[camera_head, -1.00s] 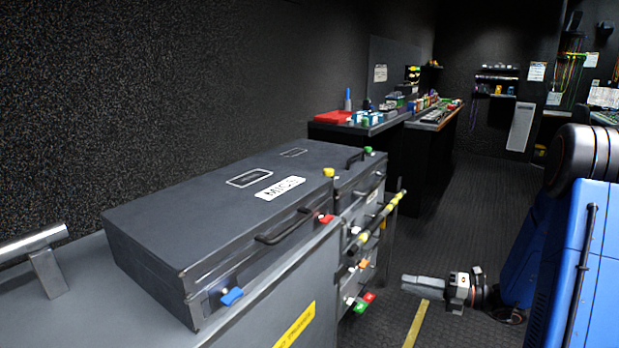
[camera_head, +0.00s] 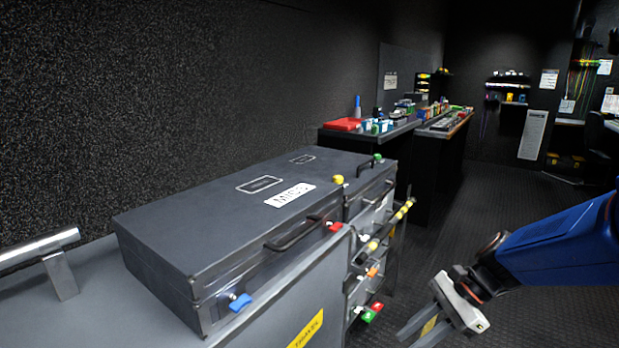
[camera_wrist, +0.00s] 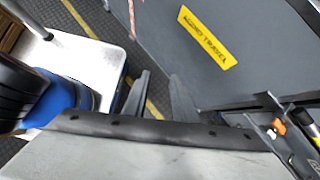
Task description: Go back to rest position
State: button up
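My gripper (camera_head: 418,332) is at the lower right of the head view, at the end of my blue arm. It is in front of the grey cabinet's drawers and apart from them. In the wrist view, my gripper's two grey fingers (camera_wrist: 158,92) stand apart, with floor and a yellow line between them. Nothing is held. The fingers point down toward the floor beside the grey cabinet side with a yellow label (camera_wrist: 207,37).
A dark case labelled MICS (camera_head: 215,225) lies shut on the grey cabinet (camera_head: 95,290). A yellow-and-black bar (camera_head: 384,232) juts near the drawers. Benches with small items (camera_head: 375,133) stand behind. Dark floor (camera_head: 540,205) is open at right.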

jog(key=s+d+r+n+t+h, duration=0.2)
jog(key=s+d+r+n+h, duration=0.1)
jog(key=n, duration=0.5)
jog(key=s+d+r+n+t+h, duration=0.3)
jog(key=s+d+n+h, duration=0.1)
jog(key=s+n, duration=0.3)
jog(key=shift+r+n+h, duration=0.2)
jog(key=shift+n+h, duration=0.3)
jog(key=shift+n, duration=0.2)
